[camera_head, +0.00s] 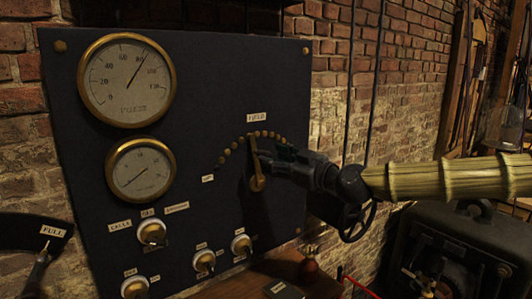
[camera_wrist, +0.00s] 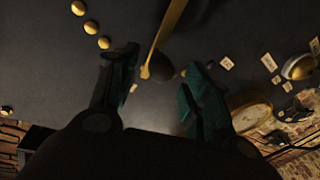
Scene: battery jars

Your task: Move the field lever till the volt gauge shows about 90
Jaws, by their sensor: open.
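The volt gauge (camera_head: 127,80) is the large brass-rimmed dial at the top left of the dark panel. Its needle points up and right, just past the 80 mark. The field lever (camera_head: 256,163) is a brass arm under the FIELD label, its upper end near the top of an arc of brass studs. My gripper (camera_head: 279,158) reaches in from the right, close by the lever. In the wrist view my gripper (camera_wrist: 160,82) has its fingers spread, and the brass lever (camera_wrist: 167,35) with a dark round knob shows between their tips. I cannot tell whether either finger touches it.
A smaller gauge (camera_head: 141,169) sits below, its needle pointing low left. Brass stud contacts (camera_head: 228,151) curve left of the lever. Several switch knobs (camera_head: 152,231) line the panel's lower part. A dark machine (camera_head: 450,250) stands at the lower right. A brick wall (camera_head: 410,55) lies behind.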

